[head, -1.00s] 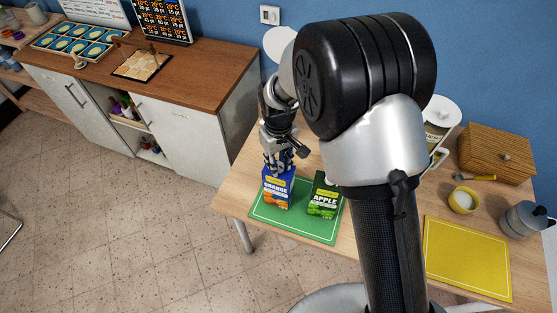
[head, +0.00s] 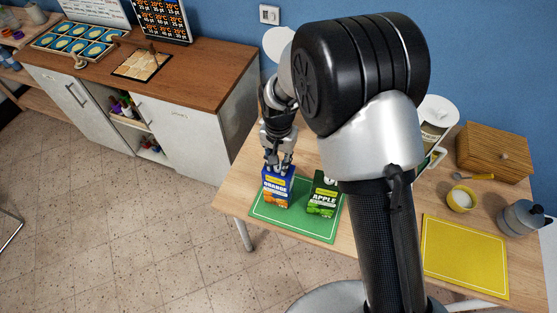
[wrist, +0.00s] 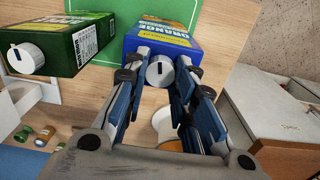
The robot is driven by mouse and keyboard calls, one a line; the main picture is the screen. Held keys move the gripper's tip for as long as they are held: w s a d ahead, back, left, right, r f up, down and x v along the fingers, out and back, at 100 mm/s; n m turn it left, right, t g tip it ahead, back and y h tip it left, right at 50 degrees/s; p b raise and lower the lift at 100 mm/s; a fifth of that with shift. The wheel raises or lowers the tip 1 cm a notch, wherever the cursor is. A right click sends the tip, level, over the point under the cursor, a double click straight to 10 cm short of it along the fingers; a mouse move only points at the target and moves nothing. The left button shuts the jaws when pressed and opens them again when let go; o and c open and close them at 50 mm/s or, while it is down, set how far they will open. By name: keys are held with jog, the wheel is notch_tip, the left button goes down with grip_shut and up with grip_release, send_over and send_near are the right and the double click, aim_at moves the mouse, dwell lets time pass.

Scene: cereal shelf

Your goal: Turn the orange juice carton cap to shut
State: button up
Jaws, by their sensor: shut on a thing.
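The orange juice carton (head: 277,188) is blue with an orange label and stands upright on the green mat (head: 310,231). In the wrist view the carton (wrist: 205,18) shows its top face with a round white cap (wrist: 160,70) that bears a dark pointer line. My gripper (head: 279,167) is directly above the carton top. In the wrist view its two blue-padded fingers (wrist: 161,75) are on both sides of the cap, shut on it. The head view hides the cap behind my fingers.
A green apple juice carton (head: 323,196) stands just right of the orange one, with its own white cap (wrist: 26,58). A yellow mat (head: 466,258), a small yellow bowl (head: 462,201), a moka pot (head: 523,219) and a wooden box (head: 496,153) are further right.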

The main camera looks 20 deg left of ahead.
jog(key=shift+m, duration=1.2)
jog(key=o, duration=1.1)
notch_tip(320, 180, up, 12)
